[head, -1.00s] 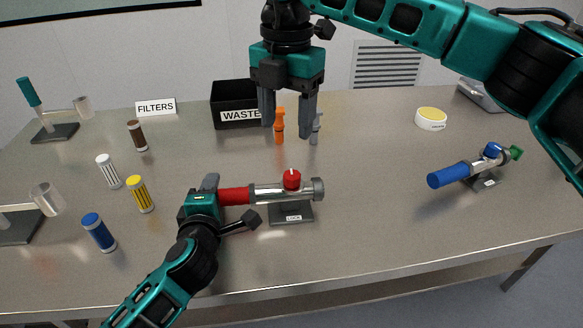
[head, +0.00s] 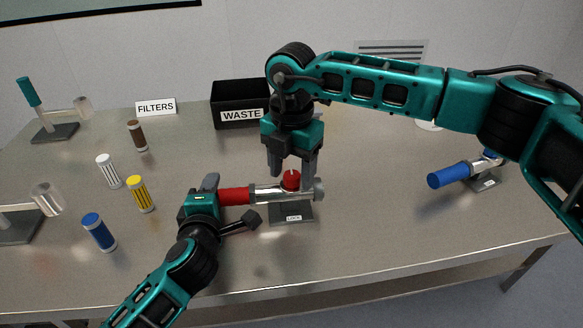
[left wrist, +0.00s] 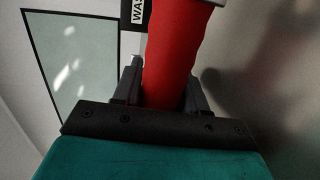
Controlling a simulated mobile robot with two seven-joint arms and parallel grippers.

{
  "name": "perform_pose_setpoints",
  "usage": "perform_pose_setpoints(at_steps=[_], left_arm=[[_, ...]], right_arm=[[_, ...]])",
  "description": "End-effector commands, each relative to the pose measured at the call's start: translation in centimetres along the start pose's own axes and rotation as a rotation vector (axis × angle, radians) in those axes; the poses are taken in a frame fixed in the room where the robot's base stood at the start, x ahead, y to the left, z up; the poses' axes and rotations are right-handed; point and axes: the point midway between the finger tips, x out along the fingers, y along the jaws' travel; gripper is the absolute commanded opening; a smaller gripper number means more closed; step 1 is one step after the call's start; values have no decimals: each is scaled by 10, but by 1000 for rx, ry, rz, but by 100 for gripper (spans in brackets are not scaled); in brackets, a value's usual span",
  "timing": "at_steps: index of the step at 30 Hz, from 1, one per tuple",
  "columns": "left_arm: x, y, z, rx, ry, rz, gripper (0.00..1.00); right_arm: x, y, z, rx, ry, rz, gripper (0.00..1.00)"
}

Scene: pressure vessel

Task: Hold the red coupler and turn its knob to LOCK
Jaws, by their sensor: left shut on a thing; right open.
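The red coupler lies level on its stand, with a red grip (head: 236,196), a silver barrel (head: 268,194) and a red knob (head: 291,181) on top. The stand (head: 292,212) has a label that appears to read LOCK. My left gripper (head: 215,190) is shut on the red grip at its left end; the red grip (left wrist: 172,55) fills the middle of the left wrist view between the fingers. My right gripper (head: 292,170) points down, open, with its fingers on either side of the knob. Whether they touch it I cannot tell.
The black WASTE bin (head: 240,103) is at the back. Several filters, such as the yellow one (head: 140,194) and blue one (head: 99,232), stand at the left. The front table area is clear.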

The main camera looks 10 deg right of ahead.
Motion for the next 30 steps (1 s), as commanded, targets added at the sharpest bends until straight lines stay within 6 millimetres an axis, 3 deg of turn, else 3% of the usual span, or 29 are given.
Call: perform_pose_setpoints(at_steps=[5, 23, 30], left_arm=[[0, 0, 0, 0, 0, 0, 0], [0, 0, 0, 0, 1, 0, 0], [0, 0, 0, 0, 1, 0, 0]], right_arm=[[0, 0, 0, 0, 0, 0, 61], [0, 0, 0, 0, 1, -1, 4], [0, 0, 0, -22, 1, -1, 4]])
